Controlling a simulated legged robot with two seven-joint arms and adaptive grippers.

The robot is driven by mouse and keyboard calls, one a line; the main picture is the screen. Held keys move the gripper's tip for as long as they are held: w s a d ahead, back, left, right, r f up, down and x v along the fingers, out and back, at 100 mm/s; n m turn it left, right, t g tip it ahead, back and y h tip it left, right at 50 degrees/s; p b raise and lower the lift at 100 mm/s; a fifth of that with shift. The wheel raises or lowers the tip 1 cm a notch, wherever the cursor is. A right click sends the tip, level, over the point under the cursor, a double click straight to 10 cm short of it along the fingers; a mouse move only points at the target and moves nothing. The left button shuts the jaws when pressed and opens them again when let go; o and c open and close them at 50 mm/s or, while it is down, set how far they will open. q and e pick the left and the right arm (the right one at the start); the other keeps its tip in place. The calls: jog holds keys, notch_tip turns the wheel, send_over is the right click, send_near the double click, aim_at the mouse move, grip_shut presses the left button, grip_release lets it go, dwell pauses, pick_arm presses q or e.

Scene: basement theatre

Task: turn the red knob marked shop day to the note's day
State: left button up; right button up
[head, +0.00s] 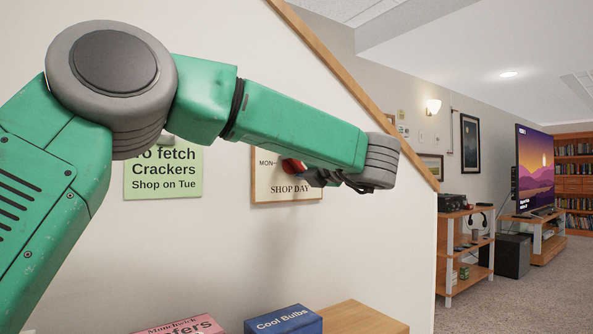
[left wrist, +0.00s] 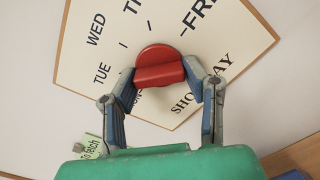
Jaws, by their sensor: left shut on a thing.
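The red knob (head: 291,166) sits on a wood-framed board marked SHOP DAY (head: 289,190) on the wall, and MON shows at its left. In the left wrist view the round red knob (left wrist: 160,63) has a raised grip bar, and the board's face (left wrist: 90,70) reads TUE, WED and FRI, with other day names partly covered. My left gripper (left wrist: 164,80) is shut on the knob, one finger on each side. I cannot tell which day the knob points to. The green note (head: 163,172) reads "Crackers" and "Shop on Tue"; my arm covers its top. My right gripper is out of view.
Below the board, a pink box (head: 180,326) and a blue Cool Bulbs box (head: 283,320) stand by a wooden surface (head: 356,317). A wooden shelf unit (head: 450,247) and a television (head: 535,170) stand farther back at the right. Carpet there is open.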

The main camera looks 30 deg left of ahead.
pick_arm(q)
jog(key=shift+w+d+f, duration=0.1)
jog(key=shift+f, duration=0.25)
jog(key=o, duration=1.1)
jog(key=shift+o, duration=0.2)
jog(key=shift+w, duration=0.1)
jog(key=shift+d+r, duration=0.1)
jog(key=shift+r, duration=0.1)
jog(key=v, duration=1.2)
jog(key=shift+f, duration=0.2)
